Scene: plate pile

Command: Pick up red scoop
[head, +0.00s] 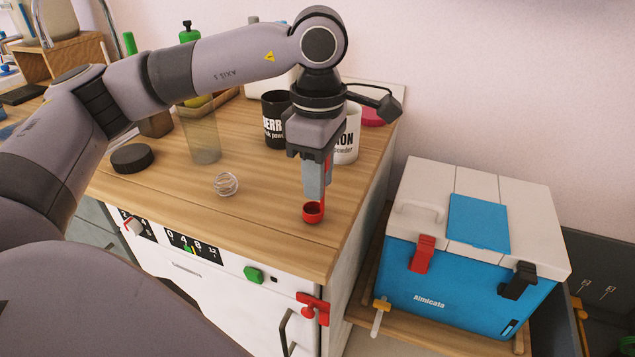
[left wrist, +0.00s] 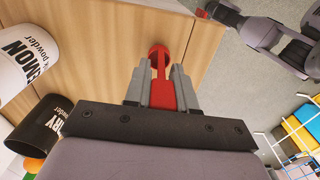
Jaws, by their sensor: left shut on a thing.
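The red scoop (head: 313,212) is upright near the right front corner of the wooden counter, its round cup at the bottom. My left gripper (head: 315,190) comes down from above and is shut on the scoop's handle. In the left wrist view the red scoop (left wrist: 159,62) runs between the two grey fingers of my left gripper (left wrist: 160,85). I cannot tell whether the cup touches the counter. My right gripper does not show clearly in either view.
A black cup (head: 274,120) and a white cup (head: 347,135) stand behind the gripper. A wire ball (head: 225,184), a black disc (head: 132,158) and a clear glass (head: 203,140) are to the left. A blue and white cooler (head: 440,285) sits lower right.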

